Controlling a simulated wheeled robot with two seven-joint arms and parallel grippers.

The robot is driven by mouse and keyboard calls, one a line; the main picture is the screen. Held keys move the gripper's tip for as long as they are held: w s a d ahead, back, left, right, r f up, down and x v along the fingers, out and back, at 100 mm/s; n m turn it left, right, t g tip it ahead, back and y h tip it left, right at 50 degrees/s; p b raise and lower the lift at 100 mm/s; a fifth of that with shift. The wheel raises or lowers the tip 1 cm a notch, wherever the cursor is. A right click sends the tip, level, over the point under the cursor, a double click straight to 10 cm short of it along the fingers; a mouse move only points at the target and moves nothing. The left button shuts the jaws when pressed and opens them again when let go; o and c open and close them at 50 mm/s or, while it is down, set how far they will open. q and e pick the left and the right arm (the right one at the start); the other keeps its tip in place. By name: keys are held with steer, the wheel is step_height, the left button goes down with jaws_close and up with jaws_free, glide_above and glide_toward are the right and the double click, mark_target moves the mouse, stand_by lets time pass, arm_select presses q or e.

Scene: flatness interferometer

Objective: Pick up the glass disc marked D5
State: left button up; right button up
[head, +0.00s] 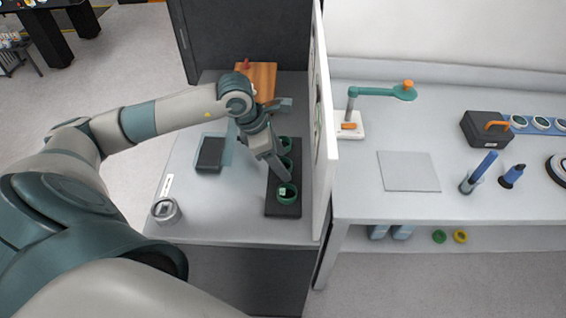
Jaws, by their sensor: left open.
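A dark tray (283,211) lies on the left bench against the upright partition, with green-rimmed round pieces in a row. The nearest green piece (287,192) has a small pale label, too small to read. Another green piece (286,143) sits farther back, and one between them is partly hidden by my gripper. I cannot tell which piece, if any, is the glass disc D5. My left gripper (284,175) is open, pointing down over the tray just behind the nearest piece. Whether it touches anything is unclear. My right gripper is not in view.
A tall white partition (321,130) stands close right of the tray. A silver ring-shaped piece (166,210), a dark flat box (210,153) and a wooden board (262,80) are on the left bench. The right bench holds a green-armed lamp (380,91) and a black case (485,129).

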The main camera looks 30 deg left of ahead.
arm_select(q)
steer(key=shift+c, duration=0.3)
steer(key=c, duration=1.1)
steer(key=shift+r+b, duration=0.5)
steer(key=shift+r, duration=0.4)
step_height(320, 180, up, 8)
steer(key=b, duration=0.2)
steer(key=shift+r, duration=0.15)
